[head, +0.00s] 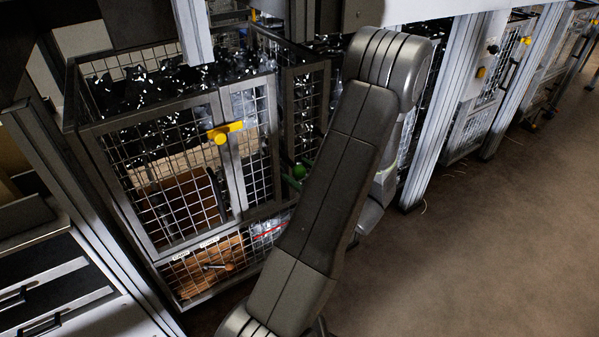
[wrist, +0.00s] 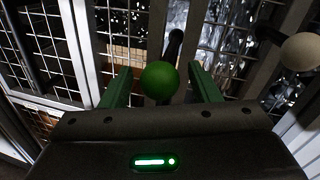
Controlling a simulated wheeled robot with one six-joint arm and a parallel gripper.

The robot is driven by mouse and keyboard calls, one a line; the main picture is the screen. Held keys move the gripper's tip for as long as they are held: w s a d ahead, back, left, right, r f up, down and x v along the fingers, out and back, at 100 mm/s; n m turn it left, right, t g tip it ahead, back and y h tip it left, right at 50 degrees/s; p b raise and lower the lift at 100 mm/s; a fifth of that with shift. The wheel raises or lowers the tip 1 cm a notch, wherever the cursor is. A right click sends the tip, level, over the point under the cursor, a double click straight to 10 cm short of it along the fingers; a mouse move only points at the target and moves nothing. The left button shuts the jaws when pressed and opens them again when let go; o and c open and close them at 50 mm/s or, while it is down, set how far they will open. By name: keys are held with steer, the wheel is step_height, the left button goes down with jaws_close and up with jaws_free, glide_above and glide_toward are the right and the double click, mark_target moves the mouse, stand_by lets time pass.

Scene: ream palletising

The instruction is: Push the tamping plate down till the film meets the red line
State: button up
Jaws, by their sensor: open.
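A green ball knob (wrist: 159,80) on a black lever (wrist: 172,48) stands in front of the mesh cage. My gripper (wrist: 161,84) is open, with one green finger on each side of the knob and gaps showing at both sides. In the head view the green knob (head: 299,171) shows left of my arm, which hides most of my gripper. A short red line (head: 270,231) shows low on the cage front, beside crumpled clear film (head: 266,238). I cannot make out the tamping plate for certain.
A mesh cage (head: 228,178) with a yellow latch (head: 224,132) holds dark, shiny scraps. A beige ball knob (wrist: 301,52) stands right of my gripper. A metal post (head: 437,125) rises right of my arm. The brown floor (head: 490,235) at right is clear.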

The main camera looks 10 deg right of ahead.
steer(key=p+v, duration=0.2)
steer(key=v, duration=1.1)
steer(key=shift+s, duration=0.2)
steer(key=shift+w, duration=0.15)
steer(key=b+x, duration=0.2)
steer(key=x, duration=1.1)
steer(key=shift+w+a, duration=0.15)
steer(key=shift+w, duration=0.1)
steer(key=shift+r, duration=0.15)
steer(key=shift+s, duration=0.1)
